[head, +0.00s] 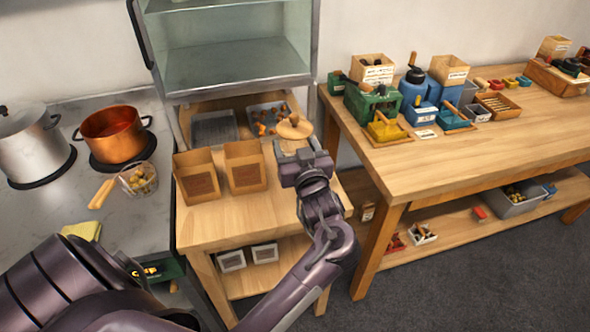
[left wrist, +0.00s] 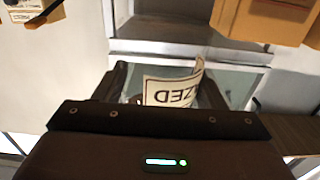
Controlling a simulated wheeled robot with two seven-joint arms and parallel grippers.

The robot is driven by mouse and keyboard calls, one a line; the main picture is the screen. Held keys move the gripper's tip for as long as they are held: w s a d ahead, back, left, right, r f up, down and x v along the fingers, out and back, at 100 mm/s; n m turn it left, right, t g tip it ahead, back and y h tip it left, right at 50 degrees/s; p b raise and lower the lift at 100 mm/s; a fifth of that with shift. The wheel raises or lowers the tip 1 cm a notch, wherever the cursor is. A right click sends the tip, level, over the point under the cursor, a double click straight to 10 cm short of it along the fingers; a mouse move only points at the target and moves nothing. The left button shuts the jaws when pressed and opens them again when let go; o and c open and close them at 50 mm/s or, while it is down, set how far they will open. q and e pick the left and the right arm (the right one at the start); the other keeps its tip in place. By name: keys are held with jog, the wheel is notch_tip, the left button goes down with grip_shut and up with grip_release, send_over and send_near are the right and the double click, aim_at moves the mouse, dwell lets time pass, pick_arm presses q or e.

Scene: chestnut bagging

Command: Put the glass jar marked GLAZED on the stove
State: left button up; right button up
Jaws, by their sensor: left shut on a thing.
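My left gripper (head: 303,160) is shut on the glass jar, near the back right of the small wooden table. A round wooden lid with a knob (head: 295,127) shows just beyond the gripper; the jar body is mostly hidden behind it. In the left wrist view the jar's white label (left wrist: 173,90) shows upside down between the fingers, with the letters ZED readable. The stove top (head: 75,215) is at the left, with a steel pot (head: 33,145) and a copper pot (head: 113,135) on its dark burners. My right gripper is not in view.
A wire basket with a wooden handle (head: 138,182) lies on the stove's right side. Two brown paper bags (head: 196,178) (head: 245,168) stand on the small table, left of the gripper. Trays sit behind them under a glass-fronted cabinet (head: 235,65). A cluttered workbench (head: 450,150) is at the right.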

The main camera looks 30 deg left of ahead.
aim_at(297, 121)
pick_arm(q)
notch_tip(297, 121, up, 8)
jog(key=shift+r, duration=0.1)
jog(key=shift+d+f+m+t+h, duration=0.15)
jog(key=shift+f+m+t+h, duration=0.25)
jog(key=shift+f+t, duration=0.1)
jog(key=d+f+m+t+h, duration=0.1)
jog(key=s+d+f+m+t+h, duration=0.1)
jog(key=h, duration=0.1)
jog(key=d+f+m+t+h, duration=0.1)
jog(key=d, duration=0.1)
jog(key=shift+s+d+f+m+h, duration=0.1)
jog(key=shift+s+f+m+h, duration=0.15)
jog(key=shift+m+h, duration=0.15)
jog(key=s+d+f+m+t+h, duration=0.2)
jog(key=s+d+f+m+h, duration=0.3)
jog(key=d+h, duration=0.35)
jog(key=s+f, duration=0.3)
jog(key=s, duration=0.5)
jog(key=shift+d+f, duration=0.2)
jog(key=shift+d, duration=0.2)
